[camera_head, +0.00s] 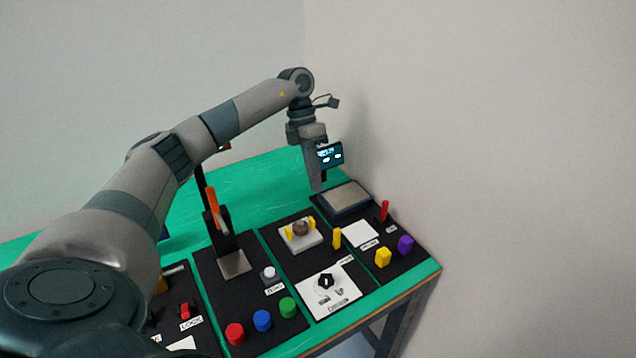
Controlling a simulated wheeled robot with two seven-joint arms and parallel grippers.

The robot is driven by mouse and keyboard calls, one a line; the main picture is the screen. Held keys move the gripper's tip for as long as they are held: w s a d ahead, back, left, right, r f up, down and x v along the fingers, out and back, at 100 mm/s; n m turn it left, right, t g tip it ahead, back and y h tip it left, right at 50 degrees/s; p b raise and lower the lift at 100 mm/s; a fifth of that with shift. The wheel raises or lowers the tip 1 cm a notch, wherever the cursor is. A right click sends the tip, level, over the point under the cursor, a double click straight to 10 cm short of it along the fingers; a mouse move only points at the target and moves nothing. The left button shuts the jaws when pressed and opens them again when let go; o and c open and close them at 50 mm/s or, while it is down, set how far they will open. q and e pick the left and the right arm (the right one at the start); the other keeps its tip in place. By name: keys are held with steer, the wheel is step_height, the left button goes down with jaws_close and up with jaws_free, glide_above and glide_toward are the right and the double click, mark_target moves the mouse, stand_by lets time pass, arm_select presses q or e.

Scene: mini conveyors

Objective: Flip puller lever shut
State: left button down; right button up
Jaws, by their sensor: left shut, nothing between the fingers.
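An orange lever handle (212,201) stands nearly upright on a black post, above a metal plate (235,264) on a black panel. A small red lever (384,210) stands upright on the far right panel. Another small red handle (185,310) sits at the lower left beside a label. The labels are too small to show for certain which one is the puller lever. My left gripper (317,187) points down, shut and empty, above the back of the table near a grey-topped box (345,198). It is apart from all the levers. My right gripper is not in view.
Red (235,333), blue (262,320) and green (288,307) buttons line the front. A white block with a brown knob (301,229), a black dial (325,281) and yellow (383,257) and purple (405,244) pieces stand nearby. A wall closes the right side. The green table (262,180) is clear behind.

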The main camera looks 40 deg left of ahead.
mark_target(337, 239)
arm_select(q)
steer(key=p+x, duration=0.3)
steer(key=x, duration=0.5)
steer(key=shift+s+d+p, duration=0.15)
steer(key=shift+d+p, duration=0.05)
steer(key=shift+p, duration=0.1)
steer(key=d+p, duration=0.1)
steer(key=s+d+p, duration=0.1)
steer(key=shift+d+f, duration=0.1)
steer(key=shift+d, duration=0.2)
steer(key=shift+s+d+f+p, duration=0.2)
steer(key=shift+d+p, duration=0.1)
steer(key=shift+d, duration=0.2)
